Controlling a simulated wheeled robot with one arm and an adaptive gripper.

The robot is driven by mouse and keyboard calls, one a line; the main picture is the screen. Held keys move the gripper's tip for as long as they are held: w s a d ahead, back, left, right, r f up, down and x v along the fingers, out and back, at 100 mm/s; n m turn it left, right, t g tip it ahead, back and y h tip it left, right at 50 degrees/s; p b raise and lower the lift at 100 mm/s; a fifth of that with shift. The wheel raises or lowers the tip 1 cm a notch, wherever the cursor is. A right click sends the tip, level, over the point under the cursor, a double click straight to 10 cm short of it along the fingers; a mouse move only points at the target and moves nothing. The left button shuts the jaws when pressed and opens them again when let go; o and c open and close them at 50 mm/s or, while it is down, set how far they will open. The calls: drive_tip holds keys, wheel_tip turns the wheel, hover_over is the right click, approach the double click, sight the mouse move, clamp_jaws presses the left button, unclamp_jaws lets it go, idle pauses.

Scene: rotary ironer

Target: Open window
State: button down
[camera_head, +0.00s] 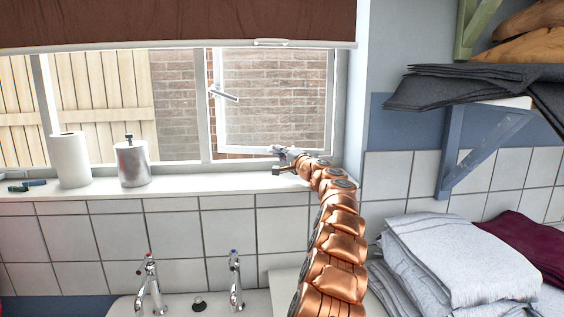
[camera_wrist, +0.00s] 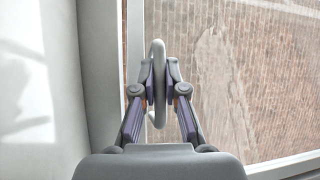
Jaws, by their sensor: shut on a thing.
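The window (camera_head: 205,110) is white-framed, above a tiled wall. Its right sash (camera_head: 331,100) appears to stand slightly out from the frame, with a narrow strip of brick showing at its left and lower edges. A grey lever handle (camera_head: 224,93) is at the sash's left side. My gripper (camera_head: 284,156) is low at the window, just above the sill. In the wrist view my gripper (camera_wrist: 160,88) is shut on a grey curved metal bar (camera_wrist: 159,60), which looks like the window stay. The fingers hide part of the bar.
A paper roll (camera_head: 69,160) and a metal canister (camera_head: 132,163) stand on the sill (camera_head: 215,184), left of my gripper. Two taps (camera_head: 236,280) are below. Folded cloths (camera_head: 455,260) are stacked at right, under a bracketed shelf. A brown blind (camera_head: 180,22) hangs above.

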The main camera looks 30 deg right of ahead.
drive_tip(key=shift+w+d, duration=0.1)
drive_tip(key=shift+w, duration=0.05)
drive_tip(key=c, duration=1.2)
unclamp_jaws()
